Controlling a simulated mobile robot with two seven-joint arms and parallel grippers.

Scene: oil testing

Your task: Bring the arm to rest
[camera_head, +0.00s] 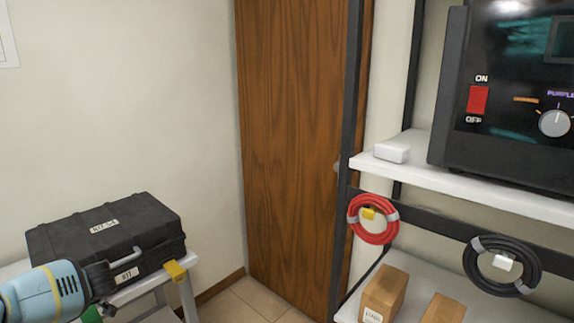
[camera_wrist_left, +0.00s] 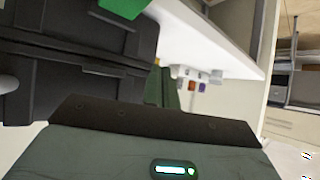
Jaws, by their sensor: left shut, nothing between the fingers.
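My left arm (camera_head: 50,291), pale blue and cream with a dark joint, comes in at the lower left of the head view, in front of a black case. My left gripper (camera_wrist_left: 150,130) shows in the left wrist view as a dark housing with a lit green indicator. It is shut with nothing held; its fingertips cannot be made out. My right gripper is not in view.
The black case (camera_head: 85,235) lies on a white table (camera_head: 150,282) at left. A wooden door (camera_head: 290,140) stands at centre.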

